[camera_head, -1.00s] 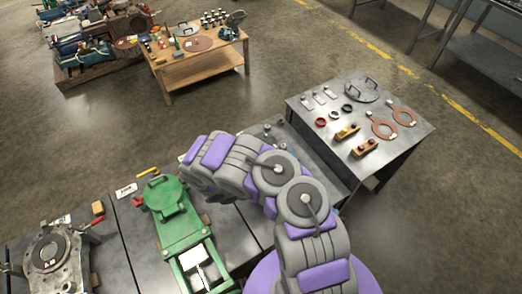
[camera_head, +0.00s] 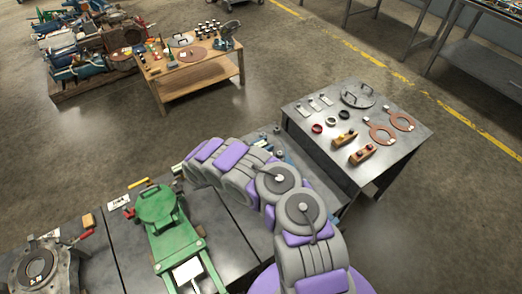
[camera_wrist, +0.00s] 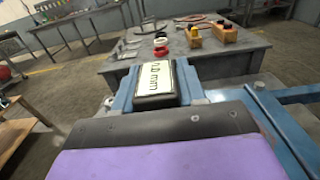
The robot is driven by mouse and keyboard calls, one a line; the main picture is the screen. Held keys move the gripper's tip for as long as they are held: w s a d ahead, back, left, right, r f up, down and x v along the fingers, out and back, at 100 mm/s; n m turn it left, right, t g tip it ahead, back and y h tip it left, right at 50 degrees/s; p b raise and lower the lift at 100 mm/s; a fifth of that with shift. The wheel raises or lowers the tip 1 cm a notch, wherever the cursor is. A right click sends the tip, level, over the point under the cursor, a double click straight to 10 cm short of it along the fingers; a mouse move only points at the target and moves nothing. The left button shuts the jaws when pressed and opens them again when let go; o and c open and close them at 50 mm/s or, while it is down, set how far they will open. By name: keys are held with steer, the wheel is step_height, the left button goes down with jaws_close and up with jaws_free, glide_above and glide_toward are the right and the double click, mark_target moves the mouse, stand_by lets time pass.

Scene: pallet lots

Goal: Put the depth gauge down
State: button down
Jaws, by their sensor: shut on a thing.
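In the wrist view a dark block with a pale face marked "10 mm" (camera_wrist: 155,80) stands just beyond my gripper (camera_wrist: 155,103). It appears to be the depth gauge, and my gripper is shut on it. The fingertips and the gauge's lower part are hidden behind the wrist's dark and purple housing. Blue metal parts lie close on both sides of the block; I cannot tell whether they touch it. In the head view my arm reaches over the workbench (camera_head: 232,236) and hides the gripper and the gauge.
A green fixture (camera_head: 172,235) and a grey round casting (camera_head: 38,268) stand on the bench to the left. A grey table (camera_head: 375,162) at the right holds rings, blocks and flat parts. A wooden table (camera_head: 190,75) stands farther back. Open floor lies between them.

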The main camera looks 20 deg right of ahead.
steer(key=shift+w+a, duration=0.15)
steer(key=shift+w, duration=0.4)
steer(key=shift+w+a, duration=0.15)
steer(key=shift+w, duration=0.4)
step_height(320, 180, down, 4)
steer(key=shift+s+d+r+b, duration=0.1)
steer(key=shift+b, duration=0.8)
steer(key=shift+r, duration=0.1)
steer(key=c, duration=0.6)
jaws_free()
steer(key=shift+c, duration=0.2)
